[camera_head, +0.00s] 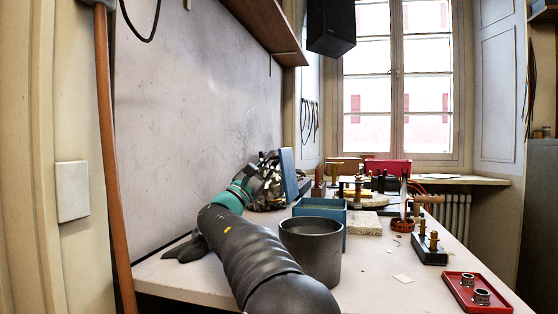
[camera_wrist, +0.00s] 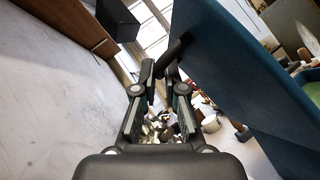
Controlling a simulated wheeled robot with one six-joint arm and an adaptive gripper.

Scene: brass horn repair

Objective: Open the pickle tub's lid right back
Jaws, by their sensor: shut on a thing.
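The pickle tub (camera_head: 334,208) is an open-topped blue box on the bench, partly hidden by a dark grey pot. Its blue lid (camera_head: 289,174) stands up steeply at the tub's left side. In the wrist view the lid (camera_wrist: 225,65) is a large blue panel slanting across the right. A dark bar-like handle (camera_wrist: 174,52) sticks out from the lid's face. My gripper (camera_head: 270,167) is at the lid's left side. In the wrist view my gripper's fingers (camera_wrist: 160,76) are closed around the handle's end. The hinge is hidden.
The dark grey pot (camera_head: 311,250) stands close in front of the tub. The wall (camera_head: 180,130) is near on the left, with a shelf (camera_head: 262,22) above. A red tray (camera_head: 475,294) lies front right. Some bench surface at right is clear.

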